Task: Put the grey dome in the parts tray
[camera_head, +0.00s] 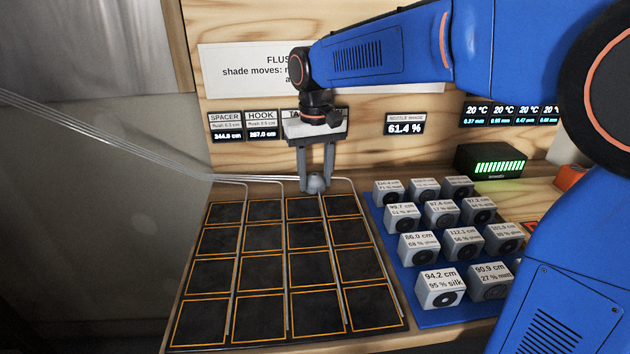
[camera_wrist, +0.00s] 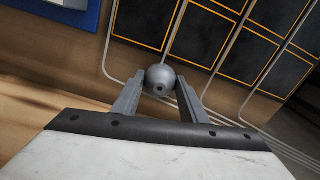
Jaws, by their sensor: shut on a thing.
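The grey dome (camera_head: 316,184) is held between the two fingers of my gripper (camera_head: 317,177), over the back edge of the dark grid. In the wrist view the dome (camera_wrist: 161,78) is a smooth, round grey piece with a small dark hole, pinched between the fingertips of my gripper (camera_wrist: 160,90). It appears to be above the surface, though the exact height is hard to tell. No thing in view is clearly marked as the parts tray.
A dark grid of orange-outlined squares (camera_head: 265,272) with thin metal rails lies in front, its squares empty. Right of it, a blue mat (camera_head: 385,222) bears several labelled white blocks (camera_head: 440,287). A black box with green lights (camera_head: 490,160) stands behind; a wooden wall (camera_head: 230,80) rises at the back.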

